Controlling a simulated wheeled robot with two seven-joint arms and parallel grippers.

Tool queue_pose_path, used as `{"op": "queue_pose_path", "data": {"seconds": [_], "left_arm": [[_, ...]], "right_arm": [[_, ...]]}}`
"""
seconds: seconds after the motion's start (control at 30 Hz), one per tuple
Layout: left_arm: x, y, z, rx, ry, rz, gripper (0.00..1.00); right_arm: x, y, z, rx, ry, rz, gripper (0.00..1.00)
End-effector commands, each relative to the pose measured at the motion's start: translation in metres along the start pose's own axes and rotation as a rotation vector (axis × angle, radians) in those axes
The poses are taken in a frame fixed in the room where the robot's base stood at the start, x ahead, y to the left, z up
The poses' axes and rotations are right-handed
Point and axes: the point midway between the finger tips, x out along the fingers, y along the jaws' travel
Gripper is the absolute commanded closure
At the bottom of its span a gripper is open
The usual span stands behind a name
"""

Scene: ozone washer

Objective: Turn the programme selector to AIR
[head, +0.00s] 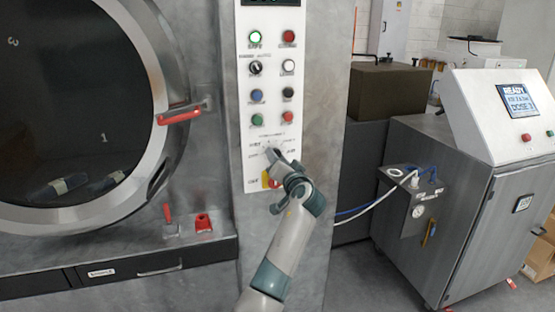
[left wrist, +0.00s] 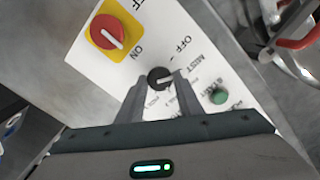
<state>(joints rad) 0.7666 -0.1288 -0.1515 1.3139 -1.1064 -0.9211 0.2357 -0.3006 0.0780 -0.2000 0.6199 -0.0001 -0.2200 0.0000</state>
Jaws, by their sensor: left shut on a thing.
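The programme selector (left wrist: 159,76) is a round dark knob with a white pointer line on a white panel (head: 244,100). Printed labels ring it; OFF and MIST are legible in the left wrist view, and AIR is not clearly readable. The gripper hides much of the knob in the head view. My right gripper is not in view.
A red switch on a yellow plate (left wrist: 109,32) sits beside the selector. A green button (left wrist: 219,96) is close on its other side. Rows of buttons lie above. The round washer door with red handle (head: 180,114) stands left; a grey cabinet (head: 440,200) stands right.

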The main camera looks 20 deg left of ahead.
Motion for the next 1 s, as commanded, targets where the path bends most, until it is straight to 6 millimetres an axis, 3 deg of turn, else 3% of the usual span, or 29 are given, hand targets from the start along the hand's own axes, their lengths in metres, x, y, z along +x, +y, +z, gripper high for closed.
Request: {"op": "queue_pose_path", "data": {"seconds": [1.0], "left_arm": [[0.001, -0.004, -0.005, 0.968, 0.002, -0.003, 0.90]], "right_arm": [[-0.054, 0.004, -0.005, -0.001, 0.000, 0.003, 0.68]]}}
